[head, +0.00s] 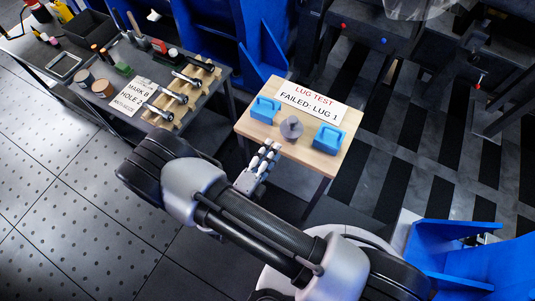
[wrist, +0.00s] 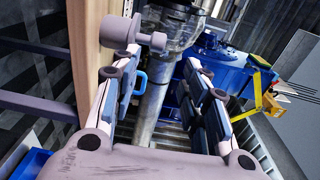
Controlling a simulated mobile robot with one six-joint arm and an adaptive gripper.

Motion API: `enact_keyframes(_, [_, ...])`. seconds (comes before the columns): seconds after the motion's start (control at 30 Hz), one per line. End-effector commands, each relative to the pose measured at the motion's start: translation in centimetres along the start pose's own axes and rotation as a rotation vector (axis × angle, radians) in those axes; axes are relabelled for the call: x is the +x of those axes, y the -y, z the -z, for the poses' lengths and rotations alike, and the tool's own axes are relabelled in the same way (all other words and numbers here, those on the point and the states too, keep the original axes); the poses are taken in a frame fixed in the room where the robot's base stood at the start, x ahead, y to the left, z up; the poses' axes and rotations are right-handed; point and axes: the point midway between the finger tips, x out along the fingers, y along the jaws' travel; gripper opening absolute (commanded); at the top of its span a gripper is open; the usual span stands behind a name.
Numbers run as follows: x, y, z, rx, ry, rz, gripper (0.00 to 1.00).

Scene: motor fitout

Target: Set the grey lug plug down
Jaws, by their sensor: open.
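The grey lug plug (head: 291,128) stands on the small wooden table (head: 314,160), between two blue blocks with handles, the left one (head: 265,109) and the right one (head: 329,138). My gripper (head: 267,155) is at the table's near left edge, a little short of the plug. In the wrist view my gripper (wrist: 162,68) has its fingers spread with nothing between them. The plug (wrist: 138,38) shows there just past the left fingertip, beside the wooden tabletop (wrist: 88,40). I cannot tell whether the finger touches it.
A white sign (head: 311,100) reading "LUG TEST FAILED: LUG 1" lies at the table's back. On the left, a grey workbench (head: 205,112) holds a "MARK B HOLE 2" card (head: 134,97), a wooden rack (head: 177,104) of metal parts and several tins. A blue structure (head: 465,262) stands at lower right.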

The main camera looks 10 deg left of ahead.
Motion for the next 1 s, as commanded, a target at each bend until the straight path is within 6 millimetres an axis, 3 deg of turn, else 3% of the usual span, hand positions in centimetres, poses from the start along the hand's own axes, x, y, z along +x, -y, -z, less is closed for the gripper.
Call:
enact_keyframes(0.2, [-1.5,-0.1,0.1,-0.001,-0.001,-0.001,0.41])
enact_keyframes(0.37, [-1.4,0.1,0.1,0.005,-0.007,-0.001,0.41])
enact_keyframes(0.47, [-0.7,1.4,0.5,0.065,-0.061,-0.006,0.41])
enact_keyframes(0.57, [0.8,4.3,1.9,0.211,-0.196,-0.014,0.41])
enact_keyframes(0.73, [3.5,11.1,7.0,0.613,-0.555,0.001,0.41])
enact_keyframes(0.87, [4.1,15.3,11.6,0.941,-0.837,0.053,0.41])
enact_keyframes(1.0, [3.3,18.8,16.2,1.3,-1.13,0.15,0.41])
